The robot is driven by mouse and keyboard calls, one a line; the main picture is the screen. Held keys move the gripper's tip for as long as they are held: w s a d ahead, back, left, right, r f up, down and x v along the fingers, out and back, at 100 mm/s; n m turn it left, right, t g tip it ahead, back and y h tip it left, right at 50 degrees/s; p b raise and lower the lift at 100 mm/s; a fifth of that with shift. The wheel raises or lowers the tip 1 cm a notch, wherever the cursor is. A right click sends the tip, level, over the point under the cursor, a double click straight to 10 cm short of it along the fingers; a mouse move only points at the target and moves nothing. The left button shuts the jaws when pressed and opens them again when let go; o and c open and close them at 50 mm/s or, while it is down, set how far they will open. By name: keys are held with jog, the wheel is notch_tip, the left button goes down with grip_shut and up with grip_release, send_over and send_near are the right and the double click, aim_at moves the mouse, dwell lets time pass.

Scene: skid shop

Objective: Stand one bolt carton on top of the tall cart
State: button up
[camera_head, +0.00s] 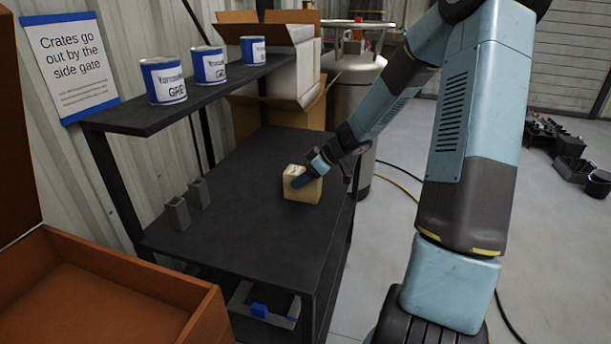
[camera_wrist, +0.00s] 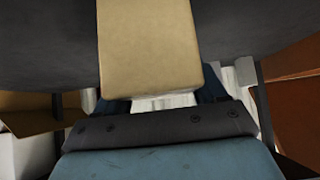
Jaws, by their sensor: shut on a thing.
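A small tan carton (camera_head: 302,186) is at the right side of the black tabletop (camera_head: 255,235) of a dark unit with a raised shelf. My gripper (camera_head: 301,181) reaches it from the upper right and is shut on it. The carton looks upright; I cannot tell whether it rests on the top or hangs just above it. In the wrist view the carton (camera_wrist: 150,50) fills the upper middle and hides much of the fingers. I cannot tell from the pictures whether this dark unit is the tall cart.
Several blue-and-white cans (camera_head: 165,80) stand on the raised shelf (camera_head: 150,115). Two grey blocks (camera_head: 178,213) stand at the tabletop's left. Open cardboard boxes (camera_head: 275,75) and a metal tank (camera_head: 352,85) are behind. An orange-brown crate (camera_head: 150,285) is at front left. The tabletop's middle is clear.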

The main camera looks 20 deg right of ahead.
jog(key=o, duration=1.4)
jog(key=v, duration=1.2)
jog(key=w+r+m+t+h, duration=0.3)
jog(key=r+t+h, duration=0.2)
jog(key=r, duration=0.6)
jog(key=s+d+r+m+t+h, duration=0.1)
jog(key=s+d+r+m+h, duration=0.1)
jog(key=s+r+m+h, duration=0.35)
jog(key=s+a+m+g+y, duration=0.1)
jog(key=s+a, duration=0.1)
jog(key=s, duration=0.7)
jog(key=s+a+g+y, duration=0.1)
jog(key=s+a+g, duration=0.1)
jog(key=s, duration=0.6)
jog(key=s+a+m+g+y, duration=0.1)
jog(key=s+a, duration=0.3)
jog(key=s, duration=0.5)
jog(key=shift+s+f+m+g, duration=0.35)
jog(key=shift+f+g, duration=0.05)
jog(key=shift+g, duration=0.3)
